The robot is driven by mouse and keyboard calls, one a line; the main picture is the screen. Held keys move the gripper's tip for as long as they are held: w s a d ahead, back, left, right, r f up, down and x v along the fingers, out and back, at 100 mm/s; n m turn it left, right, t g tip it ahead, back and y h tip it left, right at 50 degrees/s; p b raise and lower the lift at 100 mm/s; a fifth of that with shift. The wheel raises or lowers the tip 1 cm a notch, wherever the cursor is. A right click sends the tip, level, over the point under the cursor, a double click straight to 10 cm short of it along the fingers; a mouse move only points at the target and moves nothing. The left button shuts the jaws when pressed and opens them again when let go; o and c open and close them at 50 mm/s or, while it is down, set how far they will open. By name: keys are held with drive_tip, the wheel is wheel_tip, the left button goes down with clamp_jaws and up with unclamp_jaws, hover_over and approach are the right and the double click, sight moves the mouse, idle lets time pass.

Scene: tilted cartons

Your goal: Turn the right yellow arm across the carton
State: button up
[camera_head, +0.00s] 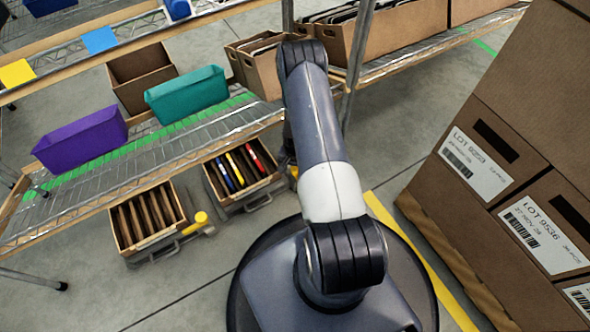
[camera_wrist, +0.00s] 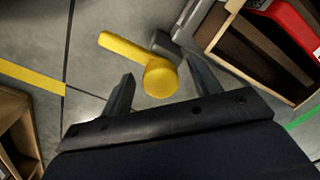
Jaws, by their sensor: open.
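The right carton (camera_head: 244,191) is a tilted wooden box on the floor holding blue, yellow and red upright pieces. Its yellow arm (camera_head: 293,172) is mostly hidden behind my arm in the head view. In the wrist view the yellow arm (camera_wrist: 122,48) has a round end and a bar pointing to the upper left, away from the carton (camera_wrist: 255,82). My gripper (camera_wrist: 160,68) is open, with one finger on each side of the round end. I cannot tell whether either finger touches it.
The left carton (camera_head: 155,240) holds brown dividers and has its own yellow arm (camera_head: 201,219). A wire shelf with a purple bin (camera_head: 80,138) and a teal bin (camera_head: 187,95) stands behind. Stacked boxes (camera_head: 500,190) stand on a pallet at right. Floor in front is clear.

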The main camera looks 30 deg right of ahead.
drive_tip(key=shift+w+d+f, duration=0.15)
drive_tip(key=shift+w+d, duration=0.1)
drive_tip(key=shift+d, duration=0.1)
clamp_jaws()
idle(0.4)
